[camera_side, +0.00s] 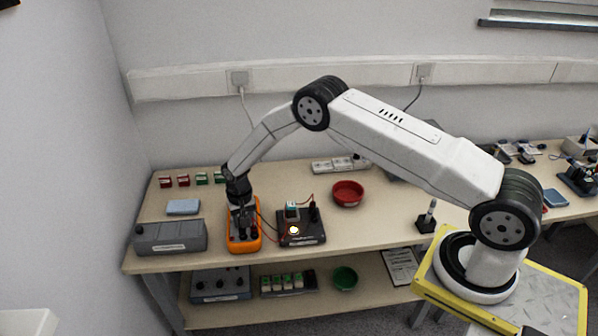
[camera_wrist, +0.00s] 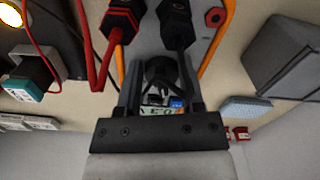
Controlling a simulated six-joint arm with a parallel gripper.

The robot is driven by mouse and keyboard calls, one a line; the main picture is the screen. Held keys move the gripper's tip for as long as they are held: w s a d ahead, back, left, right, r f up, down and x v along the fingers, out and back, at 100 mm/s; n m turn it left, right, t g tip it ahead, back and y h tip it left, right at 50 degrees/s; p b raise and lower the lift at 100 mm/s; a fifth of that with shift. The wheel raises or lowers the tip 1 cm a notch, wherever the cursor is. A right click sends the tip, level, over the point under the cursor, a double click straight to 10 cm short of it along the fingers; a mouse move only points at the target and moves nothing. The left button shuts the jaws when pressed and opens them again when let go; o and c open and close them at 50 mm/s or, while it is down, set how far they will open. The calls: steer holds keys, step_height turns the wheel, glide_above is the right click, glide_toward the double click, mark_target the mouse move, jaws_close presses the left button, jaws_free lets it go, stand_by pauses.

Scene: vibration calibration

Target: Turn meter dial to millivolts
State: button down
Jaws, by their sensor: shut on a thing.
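The orange multimeter (camera_side: 236,244) lies on the bench at the left of the middle, in the side view. My gripper (camera_side: 243,222) reaches down onto it from above. In the wrist view my gripper (camera_wrist: 160,85) is shut on the meter's dark round dial (camera_wrist: 163,72), with one finger on each side of it. Part of the meter's display (camera_wrist: 158,111) shows below the dial, partly hidden by the gripper's body. Red and black plugs (camera_wrist: 120,22) sit in the meter. The dial's markings cannot be read.
A black board with a lit lamp (camera_side: 294,230) stands right beside the meter. A grey case (camera_side: 170,236) is on its left, with a blue sponge-like block (camera_side: 183,207) behind. A red bowl (camera_side: 348,192) stands farther right. Leads run close to the meter.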

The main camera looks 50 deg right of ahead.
steer(key=shift+w+a+m, duration=0.15)
steer(key=shift+m, duration=1.25)
steer(key=shift+c, duration=1.2)
jaws_free()
steer(key=shift+r, duration=0.1)
steer(key=shift+r, duration=3.85)
steer(key=shift+r, duration=0.1)
